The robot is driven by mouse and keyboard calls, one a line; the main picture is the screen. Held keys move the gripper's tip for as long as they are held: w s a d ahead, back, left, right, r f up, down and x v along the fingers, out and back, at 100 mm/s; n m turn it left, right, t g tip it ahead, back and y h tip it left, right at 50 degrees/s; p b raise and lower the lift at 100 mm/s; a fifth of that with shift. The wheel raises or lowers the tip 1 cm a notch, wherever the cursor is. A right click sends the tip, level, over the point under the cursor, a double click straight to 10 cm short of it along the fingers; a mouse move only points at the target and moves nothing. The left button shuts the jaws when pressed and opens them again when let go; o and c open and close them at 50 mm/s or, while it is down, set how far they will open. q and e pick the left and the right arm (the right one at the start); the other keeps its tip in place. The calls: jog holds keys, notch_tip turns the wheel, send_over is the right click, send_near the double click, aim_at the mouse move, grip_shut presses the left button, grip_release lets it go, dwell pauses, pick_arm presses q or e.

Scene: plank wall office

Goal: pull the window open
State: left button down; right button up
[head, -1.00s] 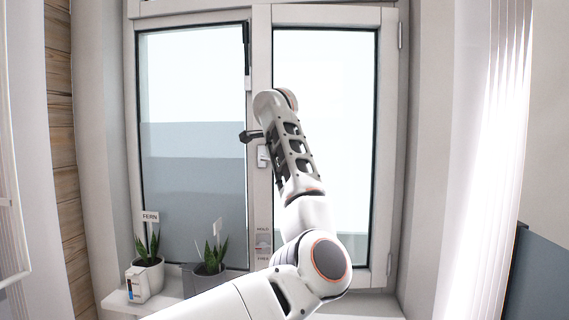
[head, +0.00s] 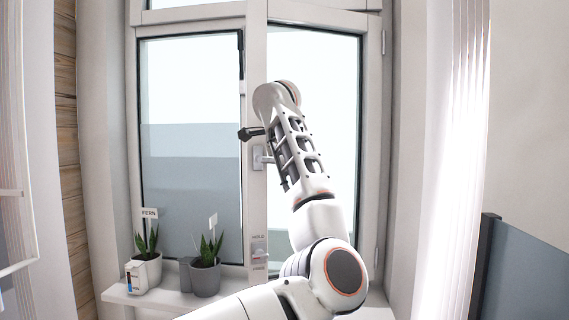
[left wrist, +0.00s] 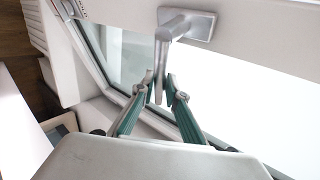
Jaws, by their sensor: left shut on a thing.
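The window's right sash (head: 371,150) stands slightly ajar, its top edge slanted against the fixed frame. Its silver handle (head: 260,158) is on the left stile, with the lever pointing right toward the glass; it also shows in the left wrist view (left wrist: 173,27). My left gripper (left wrist: 160,86) is shut on the lever, one green-padded finger on each side. In the head view my left arm hides the gripper and part of the sash. My right gripper is in no view.
A white blind (head: 455,150) hangs at the right. A dark blue panel (head: 520,275) stands at lower right.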

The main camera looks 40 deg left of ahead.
pick_arm(q)
jog(key=shift+w+d+r, duration=0.1)
jog(key=shift+d+r, duration=0.05)
jog(key=shift+d, duration=0.1)
jog(key=c, duration=2.1)
grip_release()
jog(key=shift+c, duration=0.2)
jog(key=shift+o, duration=0.3)
jog(key=shift+d, duration=0.15)
jog(key=shift+a, duration=0.2)
jog(key=v, duration=0.7)
jog(key=shift+s+d, duration=0.2)
